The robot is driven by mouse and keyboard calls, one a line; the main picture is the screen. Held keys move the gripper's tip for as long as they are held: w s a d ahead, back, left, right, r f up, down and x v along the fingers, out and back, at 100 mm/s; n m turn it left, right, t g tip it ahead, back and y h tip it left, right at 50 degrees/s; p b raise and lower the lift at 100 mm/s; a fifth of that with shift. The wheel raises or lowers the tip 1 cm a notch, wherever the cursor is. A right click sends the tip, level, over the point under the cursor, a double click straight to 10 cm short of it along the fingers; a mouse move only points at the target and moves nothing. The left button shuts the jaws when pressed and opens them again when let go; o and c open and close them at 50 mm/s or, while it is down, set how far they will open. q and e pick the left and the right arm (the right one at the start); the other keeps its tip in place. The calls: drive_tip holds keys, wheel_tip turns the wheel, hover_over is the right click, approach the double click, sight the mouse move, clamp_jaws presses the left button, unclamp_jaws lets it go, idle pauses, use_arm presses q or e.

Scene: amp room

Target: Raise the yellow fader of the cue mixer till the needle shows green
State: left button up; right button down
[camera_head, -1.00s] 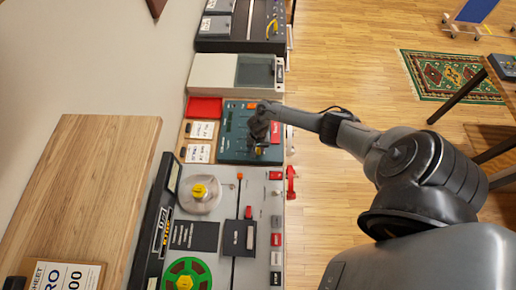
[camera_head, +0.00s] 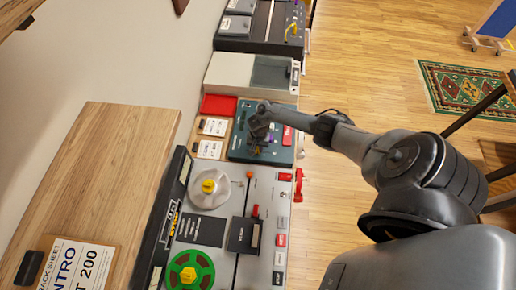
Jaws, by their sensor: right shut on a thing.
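The cue mixer is the teal panel (camera_head: 240,153) in the middle of the head view, with several small knobs and sliders. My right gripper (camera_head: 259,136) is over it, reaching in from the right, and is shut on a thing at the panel. That thing looks to be the yellow fader, but the fingers hide it. My left gripper is not in view.
A grey tape machine (camera_head: 262,205) with a green reel (camera_head: 190,272) lies below the mixer. A red tray (camera_head: 218,105) and labelled cards (camera_head: 209,149) are left of it, and a beige device (camera_head: 228,72) is above.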

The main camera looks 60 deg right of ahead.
sight(258, 149)
drive_tip(key=c, duration=1)
unclamp_jaws()
drive_tip(key=shift+s, duration=0.1)
drive_tip(key=shift+c, duration=0.2)
wheel_tip(258, 149, up, 11)
drive_tip(key=p, duration=0.4)
drive_tip(key=shift+f, duration=0.1)
